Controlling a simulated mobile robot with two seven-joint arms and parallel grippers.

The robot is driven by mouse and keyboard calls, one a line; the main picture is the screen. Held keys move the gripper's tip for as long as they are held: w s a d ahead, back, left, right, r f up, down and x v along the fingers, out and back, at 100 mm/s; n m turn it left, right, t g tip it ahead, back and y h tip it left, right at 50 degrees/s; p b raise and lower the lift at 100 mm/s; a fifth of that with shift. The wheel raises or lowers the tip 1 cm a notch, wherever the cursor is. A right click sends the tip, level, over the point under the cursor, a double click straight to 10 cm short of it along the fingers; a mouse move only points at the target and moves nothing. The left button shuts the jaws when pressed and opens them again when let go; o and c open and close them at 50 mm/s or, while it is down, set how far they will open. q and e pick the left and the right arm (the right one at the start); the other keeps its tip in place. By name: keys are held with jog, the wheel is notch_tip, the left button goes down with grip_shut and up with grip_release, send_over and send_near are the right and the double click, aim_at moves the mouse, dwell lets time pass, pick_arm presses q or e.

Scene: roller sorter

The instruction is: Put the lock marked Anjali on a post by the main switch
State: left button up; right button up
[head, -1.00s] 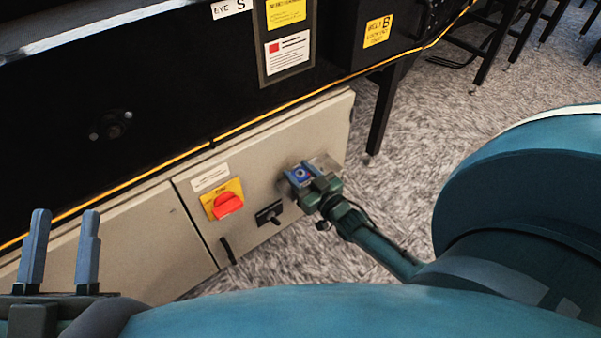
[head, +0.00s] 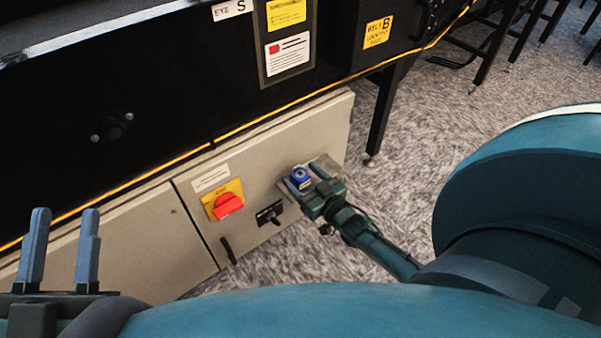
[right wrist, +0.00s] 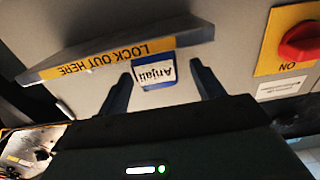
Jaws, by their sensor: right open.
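The blue lock (right wrist: 155,74) has a white label reading Anjali, upside down in the right wrist view. It is at a grey plate with a yellow LOCK OUT HERE strip (right wrist: 105,58); whether its shackle is around a post is hidden. The lock also shows in the head view (head: 300,178), against the cabinet right of the red main switch (head: 228,204). My right gripper (right wrist: 163,85) is open, its fingers either side of the lock with gaps visible. My left gripper (head: 59,250) is open and empty at the lower left of the head view.
The main switch's yellow plate also shows in the right wrist view (right wrist: 287,38). A small black handle (head: 269,213) is between switch and plate. A black machine frame (head: 150,110) with a yellow cable runs above the cabinet (head: 110,262).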

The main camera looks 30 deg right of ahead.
pick_arm(q)
jog(key=shift+s+f+n+g+y+p, duration=0.25)
jog(key=shift+f+n+g+y+p, duration=0.15)
jog(key=shift+f+y+p, duration=0.35)
jog(key=shift+s+f+n+g+y+p, duration=0.3)
jog(key=shift+f+n+y+p, duration=0.25)
jog(key=shift+f+p, duration=0.35)
pick_arm(e)
jog(key=s, duration=1.1)
jog(key=shift+s+d, duration=0.35)
jog(key=shift+d, duration=0.1)
